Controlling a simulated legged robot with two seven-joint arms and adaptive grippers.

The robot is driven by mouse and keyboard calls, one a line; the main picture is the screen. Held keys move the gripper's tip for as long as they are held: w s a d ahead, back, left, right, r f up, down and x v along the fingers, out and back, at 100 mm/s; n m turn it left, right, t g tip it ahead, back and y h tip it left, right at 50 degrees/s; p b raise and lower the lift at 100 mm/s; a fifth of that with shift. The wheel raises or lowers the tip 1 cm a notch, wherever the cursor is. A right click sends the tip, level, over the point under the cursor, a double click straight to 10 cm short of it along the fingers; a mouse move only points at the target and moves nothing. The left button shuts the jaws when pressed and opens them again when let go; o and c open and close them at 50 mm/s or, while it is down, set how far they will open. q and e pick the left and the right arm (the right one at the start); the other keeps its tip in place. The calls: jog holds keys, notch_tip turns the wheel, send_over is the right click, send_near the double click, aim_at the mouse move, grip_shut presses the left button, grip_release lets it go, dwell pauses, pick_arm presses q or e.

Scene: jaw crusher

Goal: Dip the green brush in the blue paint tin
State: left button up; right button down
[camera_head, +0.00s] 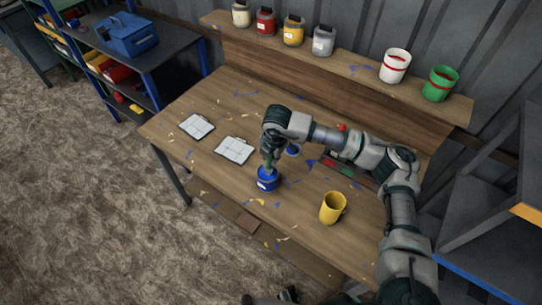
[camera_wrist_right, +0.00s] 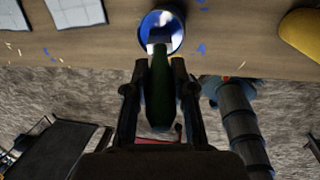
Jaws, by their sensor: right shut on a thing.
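My right gripper (camera_head: 269,158) is above the front part of the wooden table, shut on the green brush (camera_wrist_right: 160,98). The brush points down at the blue paint tin (camera_head: 267,180). In the right wrist view, the brush's head overlaps the open mouth of the tin (camera_wrist_right: 161,28). I cannot tell whether the bristles touch the paint. The tin stands upright near the front edge, its blue wall and white label showing. Dark parts at the bottom edge of the head view may belong to my left gripper (camera_head: 288,296); its jaws are not clear.
Two white tiled pads (camera_head: 234,150) lie to the left. A blue lid-like disc (camera_head: 292,150) lies behind the tin, partly beside my arm. Several paint tins stand on the back shelf (camera_head: 350,70).

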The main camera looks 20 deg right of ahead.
dwell(0.5)
jog(key=shift+s+d+r+p, duration=0.1)
jog(key=shift+s+r+p, duration=0.1)
jog(key=shift+r+p, duration=0.6)
jog(key=shift+s+r+p, duration=0.2)
jog(key=shift+r+p, duration=0.1)
jog(key=shift+r, duration=0.95)
